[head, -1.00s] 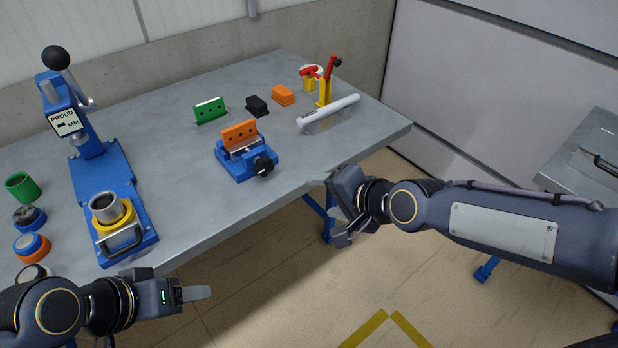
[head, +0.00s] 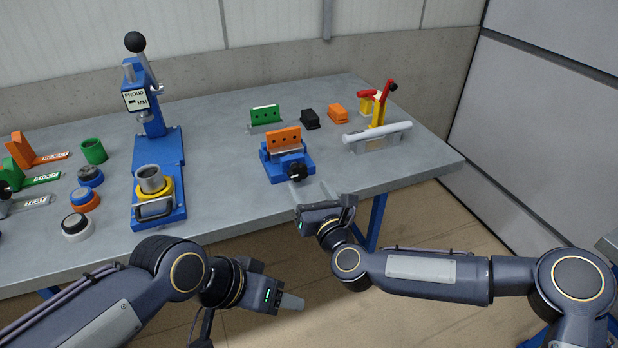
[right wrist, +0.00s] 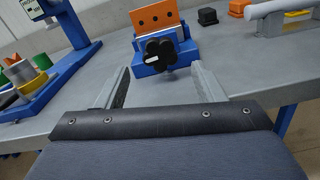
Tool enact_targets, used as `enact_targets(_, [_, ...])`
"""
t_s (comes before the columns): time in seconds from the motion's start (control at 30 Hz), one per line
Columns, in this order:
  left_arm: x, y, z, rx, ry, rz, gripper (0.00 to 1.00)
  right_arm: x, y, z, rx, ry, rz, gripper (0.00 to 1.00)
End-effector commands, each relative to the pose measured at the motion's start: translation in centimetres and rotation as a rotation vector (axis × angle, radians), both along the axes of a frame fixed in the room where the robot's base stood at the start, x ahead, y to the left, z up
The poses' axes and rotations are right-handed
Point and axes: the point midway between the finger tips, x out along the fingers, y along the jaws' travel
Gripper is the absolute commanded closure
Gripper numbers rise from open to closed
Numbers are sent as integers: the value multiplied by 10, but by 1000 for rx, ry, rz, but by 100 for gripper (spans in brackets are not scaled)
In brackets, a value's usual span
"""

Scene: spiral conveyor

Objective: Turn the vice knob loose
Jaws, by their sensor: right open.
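The blue vice (head: 287,163) stands near the front edge of the grey table, with an orange block (head: 284,140) between its jaws. Its black lobed knob (head: 298,171) faces the table's front edge. My right gripper (head: 309,190) is open and empty, just in front of the knob and apart from it. In the right wrist view the knob (right wrist: 160,52) lies ahead, between and beyond the two spread fingers (right wrist: 158,85). My left gripper (head: 291,302) is low in front of the table, away from the vice; the gap between its fingers cannot be made out.
A blue press (head: 158,145) with a black ball handle stands left of the vice. A green block (head: 265,114), black and orange pieces, and a white bar on a stand (head: 377,137) lie behind and right. Bare table lies between press and vice.

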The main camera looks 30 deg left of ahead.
Motion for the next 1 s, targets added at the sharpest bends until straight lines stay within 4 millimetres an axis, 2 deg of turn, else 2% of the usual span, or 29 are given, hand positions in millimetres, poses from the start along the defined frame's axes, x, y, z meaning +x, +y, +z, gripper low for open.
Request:
enact_targets(0.1, [0, 0, 6, 0, 0, 0, 43, 13, 16, 2, -1, 1, -1, 38])
enact_targets(0.3, [0, 0, 11, 0, 0, 0, 43, 31, 36, 1, -3, -2, 1, 38])
enact_targets(0.7, [0, 0, 12, 0, 0, 0, 43, 37, 43, 0, -3, -3, 1, 38])
enact_targets(1.0, [0, 0, 12, 0, 0, 0, 43, 37, 43, 0, -3, -3, 1, 77])
